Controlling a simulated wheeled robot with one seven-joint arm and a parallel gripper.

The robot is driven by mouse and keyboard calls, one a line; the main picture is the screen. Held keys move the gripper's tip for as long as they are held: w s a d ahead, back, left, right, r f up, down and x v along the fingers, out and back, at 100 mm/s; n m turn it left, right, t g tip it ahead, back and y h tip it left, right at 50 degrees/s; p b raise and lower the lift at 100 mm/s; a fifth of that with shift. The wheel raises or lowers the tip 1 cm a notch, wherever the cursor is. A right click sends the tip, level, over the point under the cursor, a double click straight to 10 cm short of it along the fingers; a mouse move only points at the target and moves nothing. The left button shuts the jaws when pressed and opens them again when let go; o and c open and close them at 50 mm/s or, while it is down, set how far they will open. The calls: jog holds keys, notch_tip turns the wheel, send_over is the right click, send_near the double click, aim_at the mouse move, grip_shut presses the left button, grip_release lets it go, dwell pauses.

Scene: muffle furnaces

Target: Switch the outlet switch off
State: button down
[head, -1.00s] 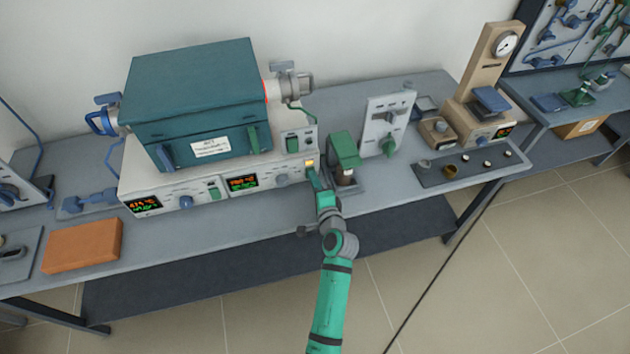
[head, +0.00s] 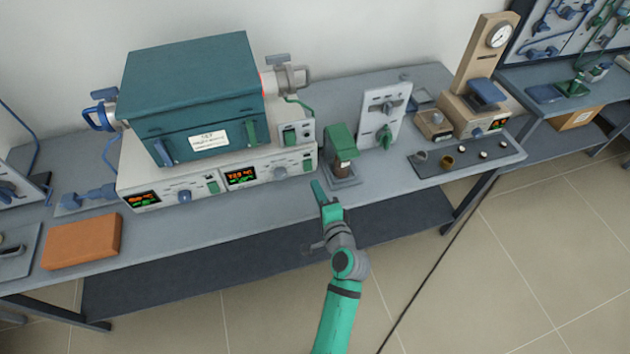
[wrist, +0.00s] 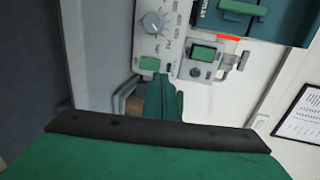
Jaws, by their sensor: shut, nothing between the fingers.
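The furnace's grey control base (head: 222,186) has two lit displays and knobs. A green switch (head: 307,165) is at the right end of its front panel; it also shows in the wrist view (wrist: 150,63). A second green rocker sits on a small grey box (head: 290,136) above it, also in the wrist view (wrist: 203,52). No readable label shows which is the outlet switch, and neither on/off position is clear. My gripper (head: 317,187) is shut and empty, in front of and below the panel's right end, apart from both switches; its fingers show in the wrist view (wrist: 165,92).
The teal furnace (head: 190,90) stands on the base, with a metal fitting (head: 290,76) at its right. A green-topped device (head: 341,145) stands close right of my gripper, with an upright grey panel (head: 383,112) beyond. An orange block (head: 83,241) lies at the left.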

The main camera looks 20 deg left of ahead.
jog(key=shift+s+d+r, duration=0.4)
jog(key=shift+s+d, duration=0.2)
jog(key=shift+d, duration=0.05)
jog(key=shift+s+d+r, duration=0.4)
jog(key=shift+s+d, duration=0.15)
jog(key=shift+d, duration=0.1)
jog(key=s+d+f+n+h, duration=0.1)
jog(key=s+d+f+h, duration=0.15)
jog(key=s, duration=0.35)
jog(key=s+d+f+n+t+h, duration=0.1)
jog(key=s+d+f+h, duration=0.1)
jog(key=s+d+f, duration=0.3)
jog(key=s+d+f+n+h, duration=0.1)
jog(key=s+d+h, duration=0.15)
jog(key=s, duration=0.45)
jog(key=s+r+n, duration=0.2)
jog(key=s, duration=0.4)
jog(key=s+d+r+n+t+h, duration=0.1)
jog(key=s+r+n, duration=0.2)
jog(key=s, duration=0.2)
jog(key=s+d+r+n+h, duration=0.1)
jog(key=s+r+n, duration=0.2)
jog(key=s, duration=0.3)
jog(key=shift+s+d+r, duration=0.15)
jog(key=shift+s+d, duration=0.1)
jog(key=shift+s, duration=0.1)
